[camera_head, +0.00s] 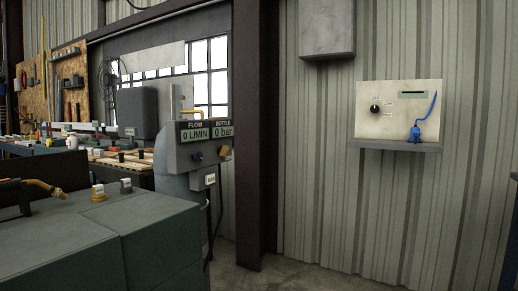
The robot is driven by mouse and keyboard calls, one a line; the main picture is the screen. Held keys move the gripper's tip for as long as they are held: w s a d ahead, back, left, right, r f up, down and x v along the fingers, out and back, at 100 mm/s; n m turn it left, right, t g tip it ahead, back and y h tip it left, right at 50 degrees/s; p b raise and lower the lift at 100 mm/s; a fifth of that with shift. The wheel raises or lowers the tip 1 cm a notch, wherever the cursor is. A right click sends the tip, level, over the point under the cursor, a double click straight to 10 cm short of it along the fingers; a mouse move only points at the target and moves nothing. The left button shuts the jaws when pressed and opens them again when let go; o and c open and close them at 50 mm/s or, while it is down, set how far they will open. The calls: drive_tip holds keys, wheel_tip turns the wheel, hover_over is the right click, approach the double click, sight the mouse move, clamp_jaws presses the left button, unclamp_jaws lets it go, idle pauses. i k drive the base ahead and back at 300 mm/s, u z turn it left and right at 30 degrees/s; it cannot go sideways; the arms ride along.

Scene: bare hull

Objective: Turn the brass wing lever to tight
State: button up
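No brass wing lever can be made out with certainty. A torch-like tool with a brass-coloured neck (46,188) lies on the grey-green cabinet at the left. No word "tight" is readable. My gripper is not in view.
The grey-green cabinet (120,235) fills the lower left. A dark steel column (255,130) stands right of the unit. A wall panel (385,98) has a black knob, and a blue tool sits on its shelf. Bare floor shows below the right wall. A cluttered workbench stands behind left.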

sight(222, 151)
drive_tip(key=z, duration=0.1)
drive_tip(key=i, duration=1.45)
drive_tip(key=u, duration=0.25)
